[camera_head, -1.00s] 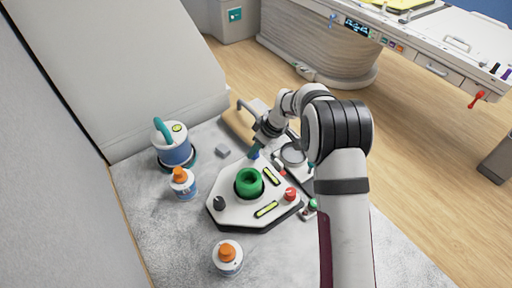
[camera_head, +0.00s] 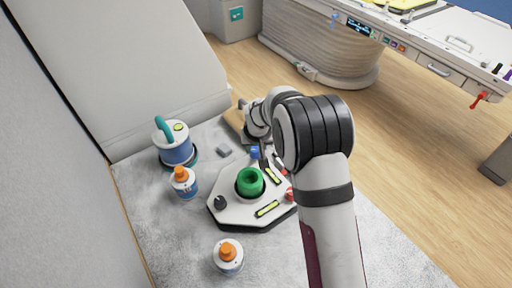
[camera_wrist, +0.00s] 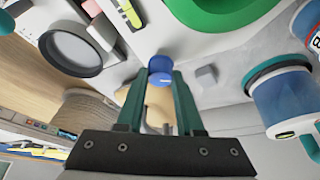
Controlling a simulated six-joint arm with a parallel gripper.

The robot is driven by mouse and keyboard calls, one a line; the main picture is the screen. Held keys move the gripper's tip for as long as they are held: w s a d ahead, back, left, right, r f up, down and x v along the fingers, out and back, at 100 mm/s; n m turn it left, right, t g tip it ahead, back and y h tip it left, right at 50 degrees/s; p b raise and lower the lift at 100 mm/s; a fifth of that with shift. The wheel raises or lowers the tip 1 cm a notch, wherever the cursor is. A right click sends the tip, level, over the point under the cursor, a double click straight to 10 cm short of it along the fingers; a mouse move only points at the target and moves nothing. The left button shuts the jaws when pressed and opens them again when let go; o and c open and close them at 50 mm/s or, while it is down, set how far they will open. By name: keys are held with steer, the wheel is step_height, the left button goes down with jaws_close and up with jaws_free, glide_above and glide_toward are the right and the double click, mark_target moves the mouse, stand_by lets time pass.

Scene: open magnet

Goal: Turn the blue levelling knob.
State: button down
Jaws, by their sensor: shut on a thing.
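The blue levelling knob (camera_head: 255,152) is at the far corner of the white base plate (camera_head: 228,213). In the wrist view the blue knob (camera_wrist: 160,70) sits between the tips of my two green fingers. My gripper (camera_wrist: 161,77) is shut on it, with a finger on either side. In the head view my wrist is just beyond the knob, and the fingers are hard to make out there. A green cup-like part (camera_head: 250,182) stands in the middle of the plate.
The plate also carries a black knob (camera_head: 220,202), yellow-green level vials (camera_head: 267,209) and a red knob (camera_head: 290,195), partly behind my arm. A small grey block (camera_head: 224,151) lies nearby.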

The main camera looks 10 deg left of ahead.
steer(key=shift+m+h, duration=0.4)
steer(key=shift+m, duration=0.6)
steer(key=c, duration=0.5)
jaws_free()
steer(key=shift+c, duration=0.2)
steer(key=v, duration=1.5)
steer(key=shift+s+r, duration=0.2)
steer(key=shift+r, duration=0.15)
